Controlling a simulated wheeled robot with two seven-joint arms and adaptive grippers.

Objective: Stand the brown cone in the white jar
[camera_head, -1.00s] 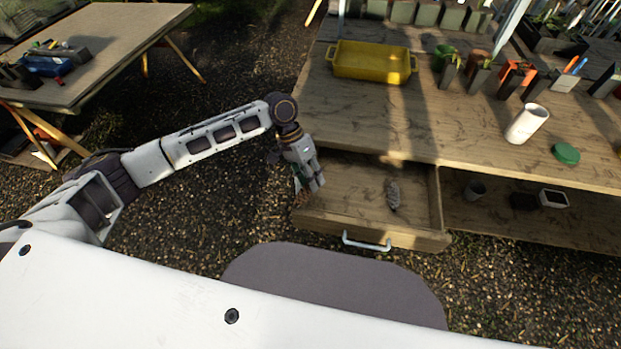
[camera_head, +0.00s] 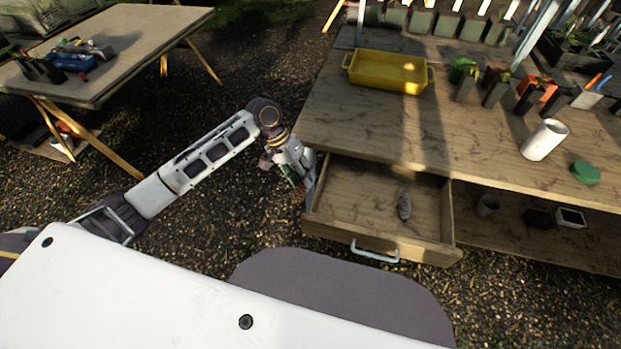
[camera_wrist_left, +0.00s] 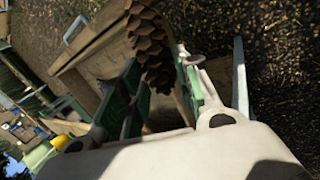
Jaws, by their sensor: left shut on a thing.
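The brown cone (camera_wrist_left: 150,42) is between the fingers of my left gripper (camera_wrist_left: 152,95) in the left wrist view, its scaly body sticking out past the fingertips. In the head view my left gripper (camera_head: 303,178) is at the left side of the open drawer, and I cannot make out the cone there. The white jar (camera_head: 543,142) stands open on the bench at the right, well away from the gripper. My right gripper is not in view.
A grey cone-like thing (camera_head: 404,206) lies in the open drawer (camera_head: 360,205). A green lid (camera_head: 585,172) lies beside the jar. A yellow tray (camera_head: 388,72) and several pots stand further back. The middle of the bench top is clear.

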